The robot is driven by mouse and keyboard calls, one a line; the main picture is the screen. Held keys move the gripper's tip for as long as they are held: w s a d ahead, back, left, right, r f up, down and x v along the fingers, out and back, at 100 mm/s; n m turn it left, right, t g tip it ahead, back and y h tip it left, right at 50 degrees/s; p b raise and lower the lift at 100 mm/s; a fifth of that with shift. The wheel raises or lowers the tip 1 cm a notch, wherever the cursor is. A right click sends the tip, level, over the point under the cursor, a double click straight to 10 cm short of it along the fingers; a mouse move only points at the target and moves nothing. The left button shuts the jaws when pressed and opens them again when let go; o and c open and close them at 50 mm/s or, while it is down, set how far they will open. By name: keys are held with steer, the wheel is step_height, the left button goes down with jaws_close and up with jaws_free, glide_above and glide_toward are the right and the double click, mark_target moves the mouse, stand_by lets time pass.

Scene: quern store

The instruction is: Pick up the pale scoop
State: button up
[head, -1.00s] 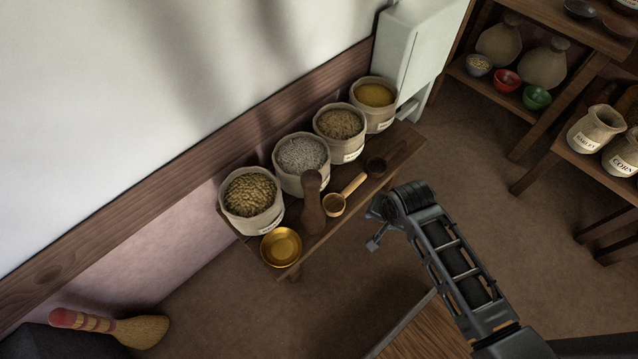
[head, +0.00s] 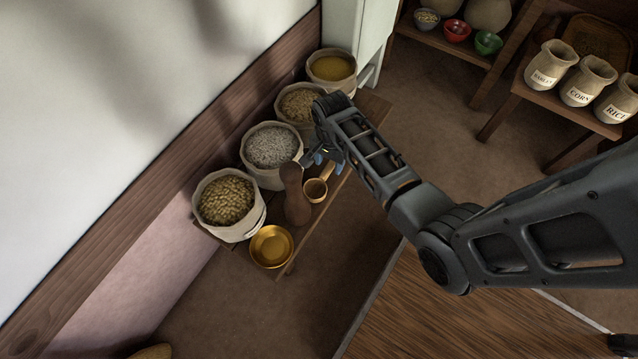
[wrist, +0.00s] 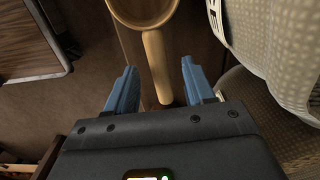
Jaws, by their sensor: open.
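The pale wooden scoop (head: 316,190) lies on the narrow wooden bench (head: 277,262), its bowl toward the front of the bench. In the wrist view its handle (wrist: 156,65) points down between my gripper's two blue fingers, and part of its bowl (wrist: 140,10) is cut off by the top edge. My gripper (head: 324,160) is open, just above the bench by the scoop's handle. The fingers (wrist: 157,88) stand apart on either side of the handle; I cannot tell how far above it they are.
A brown pestle-like object (head: 295,196) stands close left of the scoop. A brass bowl (head: 271,246) sits at the bench's near end. Grain sacks (head: 270,147) line the wall side. A wooden table (head: 450,315) is below my arm.

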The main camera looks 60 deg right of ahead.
step_height(320, 180, down, 3)
steer(key=shift+r+b, duration=0.1)
steer(key=shift+b, duration=0.25)
jaws_close()
